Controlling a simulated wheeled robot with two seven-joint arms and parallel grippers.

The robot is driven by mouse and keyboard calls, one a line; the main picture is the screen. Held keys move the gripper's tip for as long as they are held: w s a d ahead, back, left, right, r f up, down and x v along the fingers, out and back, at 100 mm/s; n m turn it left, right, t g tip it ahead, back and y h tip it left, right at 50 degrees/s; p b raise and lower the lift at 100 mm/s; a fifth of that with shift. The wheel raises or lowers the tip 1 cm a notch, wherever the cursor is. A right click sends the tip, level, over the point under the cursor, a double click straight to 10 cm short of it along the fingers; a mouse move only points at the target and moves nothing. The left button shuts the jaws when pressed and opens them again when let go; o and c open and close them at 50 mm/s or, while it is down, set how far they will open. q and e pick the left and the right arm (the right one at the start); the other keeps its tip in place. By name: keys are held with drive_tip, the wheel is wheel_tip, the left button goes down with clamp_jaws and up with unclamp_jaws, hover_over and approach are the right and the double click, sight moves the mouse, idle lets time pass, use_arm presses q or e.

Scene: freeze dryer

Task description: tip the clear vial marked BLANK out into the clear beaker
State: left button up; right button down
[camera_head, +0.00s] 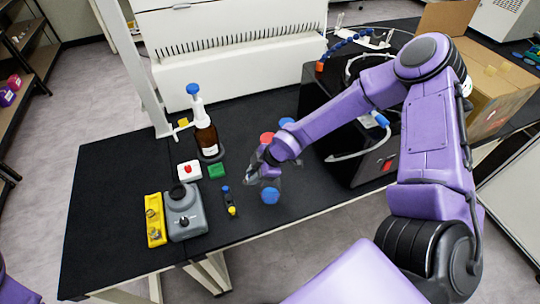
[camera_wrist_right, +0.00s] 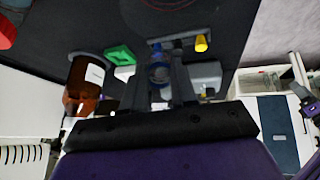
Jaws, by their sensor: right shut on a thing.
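My right gripper (camera_head: 256,172) is shut on a small clear vial, above the black bench. In the right wrist view the clear vial (camera_wrist_right: 159,73) sits between the two fingers, with a bluish tint; its BLANK marking cannot be read. A faint clear outline, probably the clear beaker, lies beside and below the gripper in the head view, partly hidden by it. In the wrist view a faint round rim (camera_wrist_right: 170,4) shows at the top edge and may be this beaker. I cannot tell whether the vial touches it.
A small rack with a blue-capped and a yellow-capped vial (camera_head: 232,210) stands left of the gripper. Blue (camera_head: 270,196) and red (camera_head: 267,138) caps are close by.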

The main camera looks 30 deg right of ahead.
sight(244, 179)
drive_tip(key=w+a+g+h+b, duration=0.1)
drive_tip(key=w+a+f+g+h+b, duration=0.1)
drive_tip(key=h, duration=0.1)
drive_tip(key=shift+w+a+f, duration=0.1)
drive_tip(key=shift+a+f, duration=0.15)
drive_tip(key=shift+a, duration=0.05)
drive_tip(key=shift+w+a+g+h+b, duration=0.4)
drive_tip(key=shift+w+a+g+h, duration=0.25)
drive_tip(key=shift+a+g+h, duration=0.3)
drive_tip(key=shift+d, duration=0.1)
